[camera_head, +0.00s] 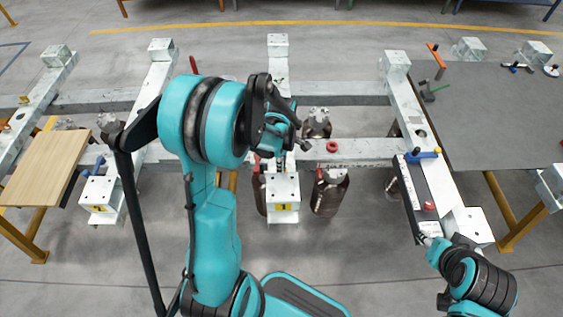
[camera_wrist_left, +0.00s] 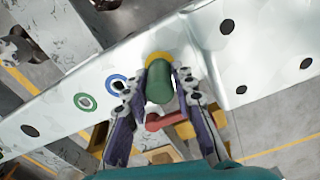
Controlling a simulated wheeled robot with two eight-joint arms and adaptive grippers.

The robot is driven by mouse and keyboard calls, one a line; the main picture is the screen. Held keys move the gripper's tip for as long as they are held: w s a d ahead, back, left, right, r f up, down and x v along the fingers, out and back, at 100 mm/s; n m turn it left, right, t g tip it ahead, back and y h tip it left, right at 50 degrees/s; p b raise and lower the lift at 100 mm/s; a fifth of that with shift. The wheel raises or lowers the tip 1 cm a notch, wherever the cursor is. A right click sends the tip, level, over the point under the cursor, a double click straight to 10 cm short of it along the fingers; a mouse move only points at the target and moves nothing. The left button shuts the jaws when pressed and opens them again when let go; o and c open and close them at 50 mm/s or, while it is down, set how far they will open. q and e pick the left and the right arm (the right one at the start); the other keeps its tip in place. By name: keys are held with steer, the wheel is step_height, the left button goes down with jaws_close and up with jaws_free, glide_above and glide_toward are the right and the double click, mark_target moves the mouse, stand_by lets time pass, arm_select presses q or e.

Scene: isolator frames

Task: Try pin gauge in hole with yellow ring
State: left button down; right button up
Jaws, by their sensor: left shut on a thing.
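The pin gauge has a green cylindrical handle (camera_wrist_left: 159,84). It stands in the left wrist view at the yellow ring (camera_wrist_left: 158,57), which shows on the white beam (camera_wrist_left: 60,90) just past the handle's end. My left gripper (camera_wrist_left: 158,90) has a finger on each side of the handle and is shut on it. The handle hides the hole, so I cannot tell whether the pin is inside. In the head view my left gripper (camera_head: 284,135) is above the middle of the frame, and the gauge is not clear there. My right gripper (camera_head: 436,245) is at the lower right; its fingers are unclear.
A blue ring (camera_wrist_left: 116,84) and a green ring (camera_wrist_left: 85,101) mark neighbouring holes. A red part (camera_wrist_left: 160,121) lies below the fingers. A red ring (camera_head: 332,146) sits on the crossbeam. A blue-handled tool (camera_head: 423,155) lies on the right beam, near a dark table (camera_head: 500,110).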

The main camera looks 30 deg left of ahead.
arm_select(q)
steer(key=shift+f+b, duration=0.65)
steer(key=shift+f, duration=0.15)
steer(key=shift+r, duration=0.15)
steer(key=shift+r+p, duration=2.9)
steer(key=shift+r, duration=0.85)
steer(key=shift+f, duration=0.1)
